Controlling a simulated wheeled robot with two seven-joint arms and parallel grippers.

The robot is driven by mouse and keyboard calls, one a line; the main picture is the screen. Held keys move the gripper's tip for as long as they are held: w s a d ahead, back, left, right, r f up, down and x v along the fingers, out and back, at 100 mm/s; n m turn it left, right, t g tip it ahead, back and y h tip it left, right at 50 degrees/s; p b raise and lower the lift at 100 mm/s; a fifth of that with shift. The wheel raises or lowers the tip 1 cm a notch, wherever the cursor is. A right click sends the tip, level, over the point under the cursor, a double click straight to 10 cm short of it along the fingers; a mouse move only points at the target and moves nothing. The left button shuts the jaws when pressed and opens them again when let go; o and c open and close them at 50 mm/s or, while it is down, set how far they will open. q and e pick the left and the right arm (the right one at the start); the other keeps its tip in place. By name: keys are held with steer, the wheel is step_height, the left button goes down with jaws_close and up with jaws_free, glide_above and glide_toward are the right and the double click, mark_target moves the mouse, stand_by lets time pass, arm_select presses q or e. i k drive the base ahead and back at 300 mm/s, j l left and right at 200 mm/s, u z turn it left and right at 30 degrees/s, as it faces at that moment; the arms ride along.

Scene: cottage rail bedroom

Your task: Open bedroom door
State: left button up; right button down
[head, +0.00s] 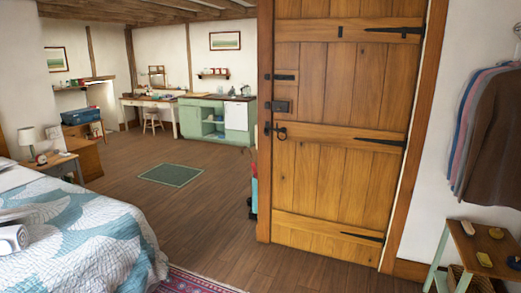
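The bedroom door (340,130) is a tall wooden plank door on the right of the head view. It looks shut in its wooden frame (264,120). Black strap hinges (382,142) run in from its right edge. On its left edge are a dark box lock (281,106) and a black ring handle (279,131) below it.
A bed (85,235) with a blue and white quilt fills the lower left. A small side table (478,245) stands right of the door, under hanging clothes (490,130). A patterned rug (195,280) lies at the bottom. The wooden floor before the door looks clear.

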mark_target(344, 114)
steer(key=i, duration=1.65)
